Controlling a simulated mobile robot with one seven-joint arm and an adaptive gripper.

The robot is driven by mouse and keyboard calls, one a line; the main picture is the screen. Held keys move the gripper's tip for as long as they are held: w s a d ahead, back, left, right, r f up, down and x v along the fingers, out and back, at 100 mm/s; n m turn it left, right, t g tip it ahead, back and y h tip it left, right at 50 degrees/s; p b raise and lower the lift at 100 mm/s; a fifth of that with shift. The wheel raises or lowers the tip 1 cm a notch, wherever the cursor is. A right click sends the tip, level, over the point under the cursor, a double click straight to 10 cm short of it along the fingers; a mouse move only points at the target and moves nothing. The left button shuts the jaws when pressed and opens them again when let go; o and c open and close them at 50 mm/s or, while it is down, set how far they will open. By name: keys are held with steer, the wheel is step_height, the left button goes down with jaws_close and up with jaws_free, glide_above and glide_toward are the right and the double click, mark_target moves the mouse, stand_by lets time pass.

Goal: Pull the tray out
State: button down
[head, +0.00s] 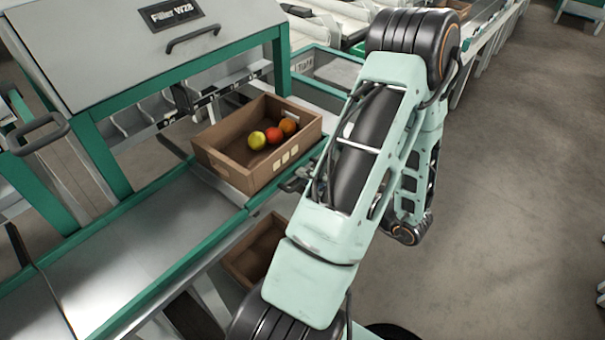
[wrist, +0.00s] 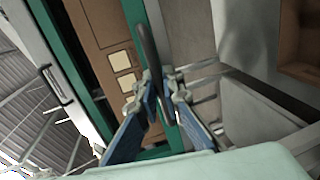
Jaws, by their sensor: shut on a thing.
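A brown tray (head: 228,162) with a yellow-green, a red and an orange tomato inside sits on the green-edged bed below the filler's hood. Its brown side with pale squares also shows in the wrist view (wrist: 98,35). My gripper (head: 297,182) is at the bed's outer green edge, right of the tray and partly hidden by my arm. In the wrist view, the blue fingers of my gripper (wrist: 163,88) are closed around a dark curved handle (wrist: 147,48) beside a green edge. What the handle is fixed to is not clear.
The hood (head: 160,40) has a black handle and stands behind the tray. A second brown crate (head: 255,250) sits lower, below the bed. A grey conveyor bed (head: 120,260) runs toward the lower left. The floor (head: 510,200) to the right is clear.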

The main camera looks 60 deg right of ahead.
steer(key=c, duration=2.1)
jaws_free()
steer(key=v, duration=1.2)
steer(key=shift+r, duration=0.1)
